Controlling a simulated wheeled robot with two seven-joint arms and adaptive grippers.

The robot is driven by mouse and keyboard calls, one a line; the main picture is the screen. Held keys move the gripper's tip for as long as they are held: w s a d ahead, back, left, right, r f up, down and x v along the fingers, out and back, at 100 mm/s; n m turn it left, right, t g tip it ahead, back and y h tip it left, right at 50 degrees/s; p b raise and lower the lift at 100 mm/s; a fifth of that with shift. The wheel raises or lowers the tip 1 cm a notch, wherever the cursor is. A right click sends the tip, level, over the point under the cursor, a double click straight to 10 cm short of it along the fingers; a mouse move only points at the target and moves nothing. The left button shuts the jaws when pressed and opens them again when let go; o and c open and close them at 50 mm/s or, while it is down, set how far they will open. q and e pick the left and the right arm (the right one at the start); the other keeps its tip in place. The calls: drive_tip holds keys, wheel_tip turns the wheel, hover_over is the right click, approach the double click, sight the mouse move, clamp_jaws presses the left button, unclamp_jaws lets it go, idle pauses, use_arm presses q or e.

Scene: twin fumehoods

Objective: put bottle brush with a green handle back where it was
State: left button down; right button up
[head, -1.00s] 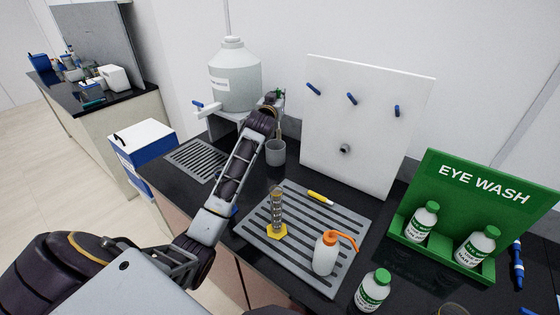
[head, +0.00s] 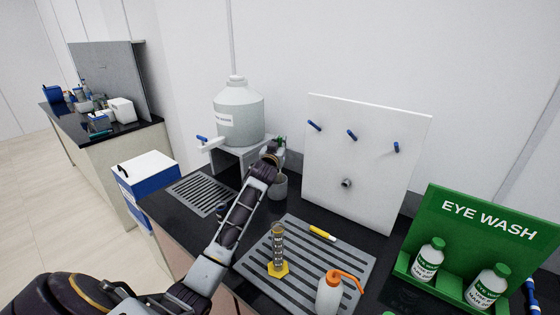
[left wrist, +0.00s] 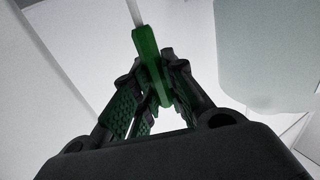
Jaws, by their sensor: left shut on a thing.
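The bottle brush's green handle (left wrist: 149,62) is between the fingers of my left gripper (left wrist: 158,95) in the left wrist view, with a thin pale shaft running up out of the picture. In the head view my left gripper (head: 277,149) is just above a grey cup (head: 279,188), in front of the white board. The gripper is shut on the handle. In the head view the brush is mostly hidden by the gripper, and I cannot tell whether any of it is inside the cup. My right gripper is not in view.
A white carboy (head: 238,115) on a stand is close behind-left of my gripper. A white pegboard (head: 365,165) with blue pegs stands to the right. A cylinder with yellow base (head: 278,268), a yellow marker (head: 322,233) and an orange-topped wash bottle (head: 329,294) are on the grey mat (head: 300,290).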

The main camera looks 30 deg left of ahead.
use_arm(q)
drive_tip(key=shift+f, duration=0.5)
drive_tip(key=shift+f, duration=2.5)
drive_tip(key=c, duration=1.5)
unclamp_jaws()
drive_tip(key=shift+o, duration=0.2)
drive_tip(key=b+v, duration=0.1)
drive_tip(key=v, duration=1.1)
